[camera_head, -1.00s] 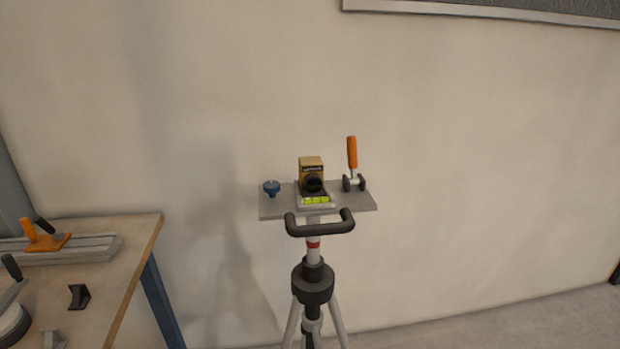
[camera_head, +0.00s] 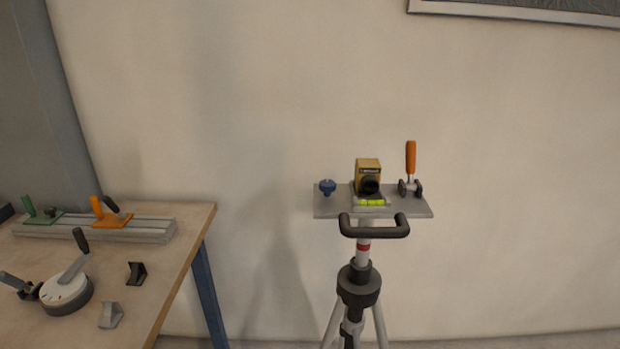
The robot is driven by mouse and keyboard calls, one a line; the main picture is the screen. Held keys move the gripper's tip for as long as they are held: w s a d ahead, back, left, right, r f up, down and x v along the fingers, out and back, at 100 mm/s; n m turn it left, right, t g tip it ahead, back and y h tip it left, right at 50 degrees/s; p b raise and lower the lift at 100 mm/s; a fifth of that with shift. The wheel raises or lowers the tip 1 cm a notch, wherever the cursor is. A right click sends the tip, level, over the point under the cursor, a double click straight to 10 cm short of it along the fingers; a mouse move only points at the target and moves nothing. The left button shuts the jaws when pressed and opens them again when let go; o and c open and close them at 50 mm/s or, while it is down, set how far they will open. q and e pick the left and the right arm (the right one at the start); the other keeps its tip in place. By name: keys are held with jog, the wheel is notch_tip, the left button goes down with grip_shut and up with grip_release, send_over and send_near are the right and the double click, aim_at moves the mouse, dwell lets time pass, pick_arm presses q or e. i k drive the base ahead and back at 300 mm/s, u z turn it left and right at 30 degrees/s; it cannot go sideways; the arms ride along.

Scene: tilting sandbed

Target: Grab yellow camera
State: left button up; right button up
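The yellow camera (camera_head: 368,173) is a small boxy body with a black lens facing me. It sits upright on a grey plate (camera_head: 333,206) on top of a tripod (camera_head: 358,288). A green-yellow spirit level (camera_head: 370,202) lies just in front of the camera. A blue knob (camera_head: 327,187) stands to its left, and a clamp with an orange handle (camera_head: 411,160) stands to its right. A black handlebar (camera_head: 374,231) juts out below the plate's front edge. Neither of my grippers is in view.
A wooden workbench (camera_head: 184,240) at the left holds a grey rail (camera_head: 150,229) with green and orange clamps, a round device with a lever (camera_head: 66,294), and small angled blocks (camera_head: 136,273). A plain wall is behind. Space right of the tripod looks clear.

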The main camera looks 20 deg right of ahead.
aim_at(368, 170)
jog(key=u, duration=0.9)
jog(key=i, duration=0.45)
jog(key=z, duration=2.2)
